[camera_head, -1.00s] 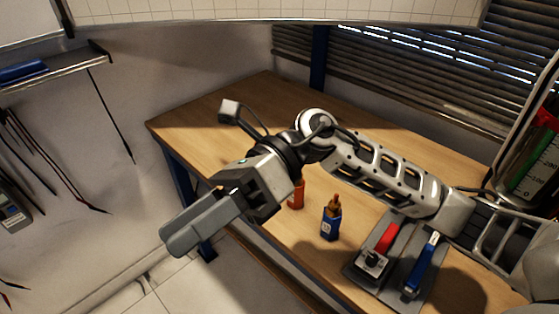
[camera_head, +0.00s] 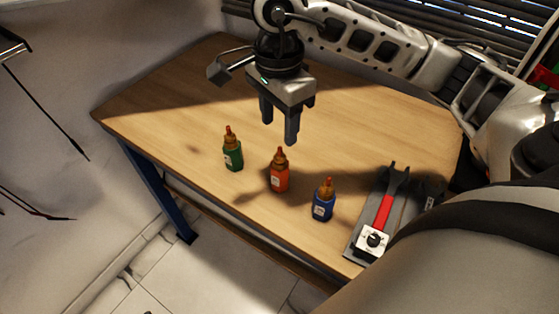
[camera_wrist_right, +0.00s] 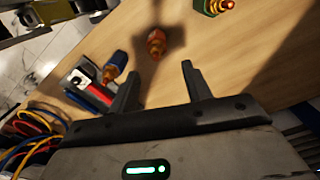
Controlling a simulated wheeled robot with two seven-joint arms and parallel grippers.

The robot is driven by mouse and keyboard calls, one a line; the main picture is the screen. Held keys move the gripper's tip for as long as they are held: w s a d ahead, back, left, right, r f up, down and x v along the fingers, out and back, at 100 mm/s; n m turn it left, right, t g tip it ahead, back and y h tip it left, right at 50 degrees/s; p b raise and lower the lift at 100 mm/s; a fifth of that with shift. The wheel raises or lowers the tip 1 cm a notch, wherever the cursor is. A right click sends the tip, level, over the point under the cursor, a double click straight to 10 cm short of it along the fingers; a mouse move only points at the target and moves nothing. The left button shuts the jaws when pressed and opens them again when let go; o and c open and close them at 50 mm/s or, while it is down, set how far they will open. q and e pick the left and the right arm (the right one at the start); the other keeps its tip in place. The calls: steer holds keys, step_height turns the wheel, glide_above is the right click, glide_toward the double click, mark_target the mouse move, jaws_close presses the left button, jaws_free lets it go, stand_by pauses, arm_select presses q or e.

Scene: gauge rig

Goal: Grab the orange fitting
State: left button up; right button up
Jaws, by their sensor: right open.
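The orange fitting (camera_head: 279,172) stands upright on the wooden table, with a brass-coloured top and a pale label. It stands between a green fitting (camera_head: 232,151) and a blue fitting (camera_head: 324,202). My right gripper (camera_head: 279,128) is open and empty above the table, pointing down, just behind the orange fitting and apart from it. In the right wrist view the orange fitting (camera_wrist_right: 156,43) shows beyond the two open fingers (camera_wrist_right: 160,82), roughly in line with the gap. The blue fitting (camera_wrist_right: 115,66) and green fitting (camera_wrist_right: 213,6) also show there. My left gripper is not in view.
A grey plate (camera_head: 356,238) with a red-handled tool (camera_head: 385,208) and a small box with a black knob (camera_head: 373,241) lies right of the blue fitting. The table's front edge is close to the fittings. The table (camera_head: 190,75) is clear at back left.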

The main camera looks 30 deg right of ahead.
mark_target(280, 147)
steer(key=shift+s+f+p, duration=0.15)
steer(key=shift+f+p, duration=0.15)
steer(key=shift+f, duration=1.45)
steer(key=shift+s+f+p, duration=0.15)
steer(key=shift+f+p, duration=0.15)
steer(key=shift+f, duration=1.45)
jaws_close()
